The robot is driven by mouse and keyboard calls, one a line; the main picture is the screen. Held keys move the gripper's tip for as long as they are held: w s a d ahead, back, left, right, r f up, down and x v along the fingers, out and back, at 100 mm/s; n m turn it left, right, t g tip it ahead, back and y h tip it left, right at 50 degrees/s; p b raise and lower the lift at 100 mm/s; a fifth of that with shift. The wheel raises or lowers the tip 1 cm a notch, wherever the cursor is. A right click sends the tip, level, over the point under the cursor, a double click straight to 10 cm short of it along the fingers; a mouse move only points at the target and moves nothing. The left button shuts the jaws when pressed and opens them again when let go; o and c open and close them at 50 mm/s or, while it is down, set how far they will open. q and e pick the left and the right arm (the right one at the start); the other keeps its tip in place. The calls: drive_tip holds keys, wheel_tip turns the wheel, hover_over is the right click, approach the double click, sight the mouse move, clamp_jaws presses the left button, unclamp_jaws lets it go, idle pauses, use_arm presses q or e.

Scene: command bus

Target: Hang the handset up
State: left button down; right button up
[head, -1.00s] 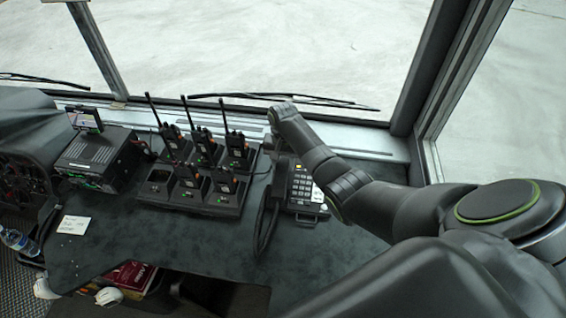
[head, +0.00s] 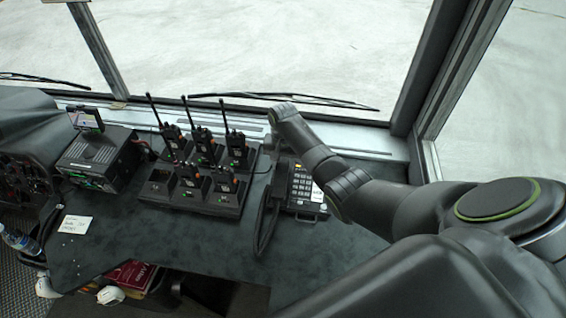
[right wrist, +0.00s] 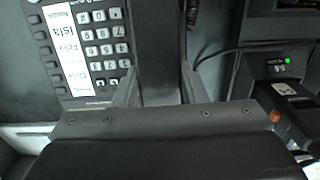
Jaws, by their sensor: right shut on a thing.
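The desk phone (head: 303,188) sits on the dark dash, with its keypad and white name label showing. It is at the upper left in the right wrist view (right wrist: 98,40). The black handset (head: 265,225) lies along the phone's left side in the head view. My right gripper (right wrist: 160,88) is shut on the handset, which shows as a dark bar (right wrist: 158,45) between its fingers beside the keypad. In the head view my right wrist hides the handset's far end and the fingers. Whether the handset touches the cradle cannot be told. My left gripper is not in view.
A charger rack (head: 222,207) with several radios stands close left of the phone; one slot is empty. A radio unit (head: 98,155) with a small screen is further left. A paper note (head: 75,224) lies on the dash. The windscreen is behind.

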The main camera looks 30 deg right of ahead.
idle(0.3)
drive_tip(key=o, duration=1.1)
drive_tip(key=shift+o, duration=0.2)
wheel_tip(320, 180, up, 18)
drive_tip(key=p, duration=0.2)
drive_tip(key=shift+w+d+f, duration=0.15)
drive_tip(key=shift+w+f, duration=0.05)
drive_tip(key=shift+f, duration=0.05)
drive_tip(key=shift+f, duration=0.1)
